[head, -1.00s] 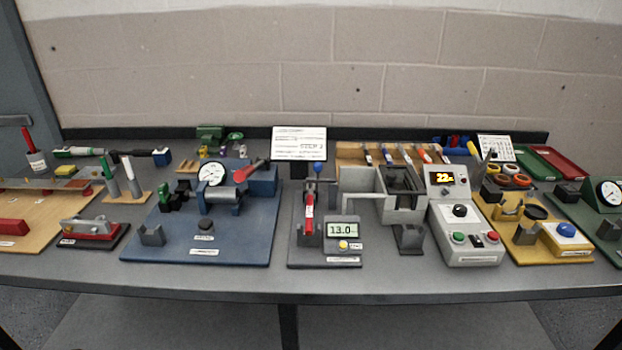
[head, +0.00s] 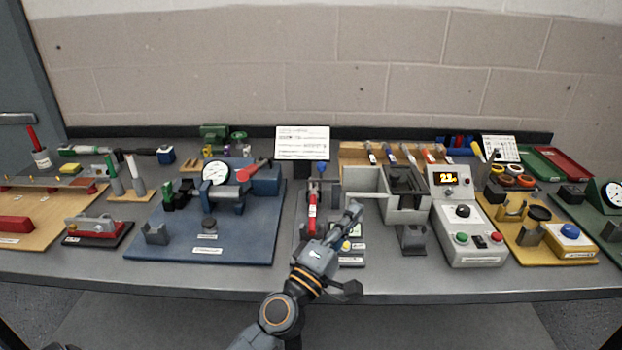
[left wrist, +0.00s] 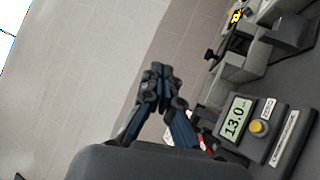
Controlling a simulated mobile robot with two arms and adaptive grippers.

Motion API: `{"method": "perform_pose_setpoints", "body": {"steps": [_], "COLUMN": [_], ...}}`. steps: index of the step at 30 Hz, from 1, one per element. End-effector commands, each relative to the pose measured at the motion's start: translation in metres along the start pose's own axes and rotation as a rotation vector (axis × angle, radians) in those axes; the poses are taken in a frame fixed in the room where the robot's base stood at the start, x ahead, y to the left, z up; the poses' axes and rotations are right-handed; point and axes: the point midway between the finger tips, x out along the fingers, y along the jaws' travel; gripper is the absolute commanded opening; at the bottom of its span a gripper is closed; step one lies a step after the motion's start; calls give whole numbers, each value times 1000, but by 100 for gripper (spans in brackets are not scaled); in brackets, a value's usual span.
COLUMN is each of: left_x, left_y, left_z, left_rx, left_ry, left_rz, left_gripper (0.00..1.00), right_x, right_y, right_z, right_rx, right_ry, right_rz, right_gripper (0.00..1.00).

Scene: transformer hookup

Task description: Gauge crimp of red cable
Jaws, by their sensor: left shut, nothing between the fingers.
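The crimp gauge, a dark grey stand (head: 302,255), is at the middle of the bench. The red cable (head: 312,212), with a white label, sits in the gauge below a blue knob (head: 321,168). The gauge's display is mostly hidden by my gripper in the head view; in the left wrist view the display (left wrist: 235,121) reads 13.0, beside a yellow button (left wrist: 258,126). My left gripper (head: 354,210) is over the front right of the gauge, right of the cable. Its fingers (left wrist: 157,78) are shut and empty. My right gripper is not in view.
Right of the gauge are a grey open-topped fixture (head: 365,182) and a light grey control box (head: 470,240) with a lit display. A blue baseplate (head: 240,248) with a dial lies to the left. Screwdriver-like tools lie on a wooden rack (head: 350,158) behind. A narrow front bench strip is clear.

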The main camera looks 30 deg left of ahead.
Motion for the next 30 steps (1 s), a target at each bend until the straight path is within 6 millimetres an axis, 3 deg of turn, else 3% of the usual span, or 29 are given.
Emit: {"method": "perform_pose_setpoints", "body": {"steps": [3, 6, 10, 16, 30], "left_x": [15, 18, 16, 12, 19], "left_y": [-13, -31, -54, -72, -75], "left_z": [-55, -91, -120, -137, -142], "left_rx": [-177, -305, -425, -503, -508], "left_ry": [210, 361, 504, 600, 606], "left_rz": [-27, -69, -129, -181, -184], "left_gripper": [0, 0, 0, 0, 0], "right_x": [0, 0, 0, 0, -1], "right_y": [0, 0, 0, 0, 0], "right_z": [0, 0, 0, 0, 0], "right_rx": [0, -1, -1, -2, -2], "right_ry": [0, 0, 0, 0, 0], "right_rz": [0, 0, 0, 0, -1], "right_gripper": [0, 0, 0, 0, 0]}}
